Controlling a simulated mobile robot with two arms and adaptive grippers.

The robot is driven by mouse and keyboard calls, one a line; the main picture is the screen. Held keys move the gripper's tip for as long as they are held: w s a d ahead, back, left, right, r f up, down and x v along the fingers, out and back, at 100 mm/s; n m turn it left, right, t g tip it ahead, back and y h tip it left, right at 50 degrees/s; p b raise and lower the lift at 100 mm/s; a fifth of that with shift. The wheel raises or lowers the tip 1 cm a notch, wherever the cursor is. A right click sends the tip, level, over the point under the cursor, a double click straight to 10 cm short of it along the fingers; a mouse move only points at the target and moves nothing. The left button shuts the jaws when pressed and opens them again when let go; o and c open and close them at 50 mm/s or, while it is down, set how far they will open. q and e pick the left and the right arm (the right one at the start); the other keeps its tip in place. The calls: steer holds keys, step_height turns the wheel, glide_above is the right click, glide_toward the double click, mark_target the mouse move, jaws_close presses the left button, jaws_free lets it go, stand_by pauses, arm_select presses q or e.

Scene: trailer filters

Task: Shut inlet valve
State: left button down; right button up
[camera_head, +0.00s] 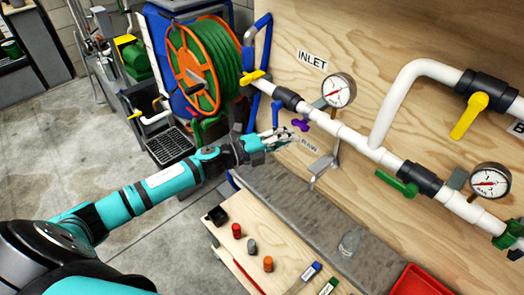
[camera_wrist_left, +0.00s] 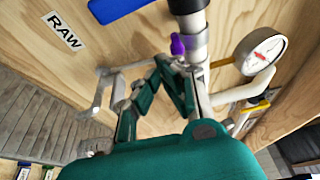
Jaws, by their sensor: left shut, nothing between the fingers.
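The inlet pipe runs along the plywood wall below the INLET label (camera_head: 312,60). A black valve body (camera_head: 288,98) sits on it, with a blue lever (camera_head: 277,115) that hangs down, roughly crosswise to the pipe. The left wrist view shows the blue lever (camera_wrist_left: 122,8) at the top, pointing left from the black body (camera_wrist_left: 188,5). My left gripper (camera_head: 290,136) is shut and empty, below the lever and apart from it. Its fingertips (camera_wrist_left: 178,66) appear close to a small purple tap (camera_wrist_left: 178,45) under the pipe. My right gripper is not in view.
A pressure gauge (camera_head: 339,91) stands right of the valve, with a metal bracket (camera_head: 324,165) below. A yellow handle (camera_head: 252,77) and hose reel (camera_head: 205,65) are at left. A wooden bench (camera_head: 285,235) holding small items lies below.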

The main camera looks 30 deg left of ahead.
mark_target(275, 117)
arm_select(q)
steer(key=b+v, duration=0.3)
steer(key=v, duration=0.7)
steer(key=s+d+n+t+y+p, duration=0.2)
steer(key=d+n+t+y+p, duration=0.15)
steer(key=d+n+y, duration=0.45)
steer(key=w+a+y+p, duration=0.1)
steer(key=w+a+p, duration=0.2)
steer(key=w, duration=0.8)
steer(key=shift+w+a+f, duration=0.2)
steer(key=shift+w+a, duration=0.1)
steer(key=shift+a, duration=0.25)
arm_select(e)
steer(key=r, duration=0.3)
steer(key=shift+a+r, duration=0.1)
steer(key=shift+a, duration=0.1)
arm_select(q)
steer(key=shift+t, duration=0.25)
